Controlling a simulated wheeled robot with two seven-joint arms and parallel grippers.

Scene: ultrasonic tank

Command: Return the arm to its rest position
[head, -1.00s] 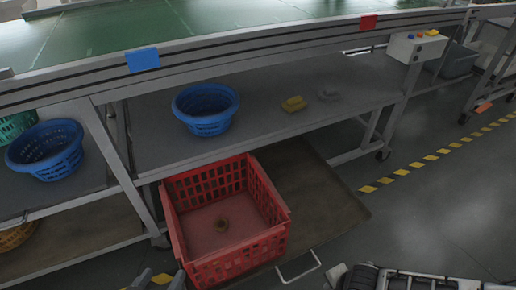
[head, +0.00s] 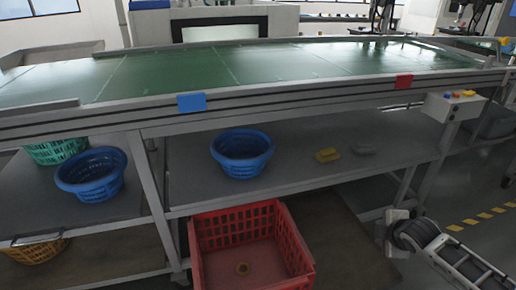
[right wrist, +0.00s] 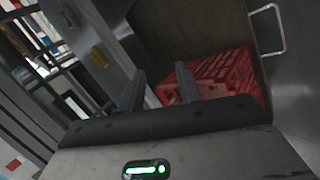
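My right arm (head: 445,250) comes in at the lower right of the head view, with its end beside the shelf's right legs. In the right wrist view, my right gripper (right wrist: 161,82) shows two dark fingers spread apart with nothing held between them. The red crate (right wrist: 238,65) lies beyond the fingers. My left gripper does not show in the head view now.
Open floor lies right.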

